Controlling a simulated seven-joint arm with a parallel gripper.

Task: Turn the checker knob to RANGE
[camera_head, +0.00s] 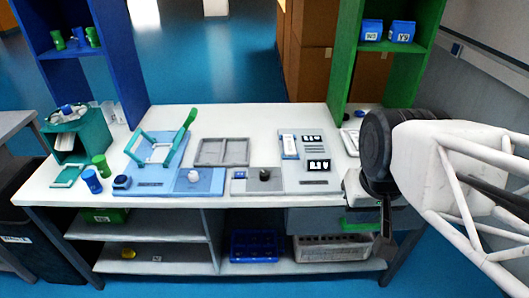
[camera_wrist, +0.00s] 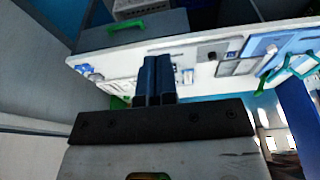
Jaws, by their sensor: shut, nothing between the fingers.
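A grey checker panel (camera_head: 308,179) with small dark displays (camera_head: 318,165) lies on the right part of the white bench. A round black knob (camera_head: 264,174) stands on the grey plate just left of it. A white round knob (camera_head: 193,176) sits on a blue plate further left. Which one is the checker knob, its setting and any RANGE mark are too small to read. My gripper (camera_wrist: 158,62) shows in the wrist view, its two dark blue fingers together and empty. It is off the bench's right front, apart from the knobs.
A grey divided tray (camera_head: 222,152) and a blue fixture with a green handle (camera_head: 187,121) lie on the bench (camera_head: 250,119). Green and blue cups (camera_head: 92,181) stand at the left. Blue and green shelf towers rise behind. Crates (camera_head: 335,252) sit on the lower shelf.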

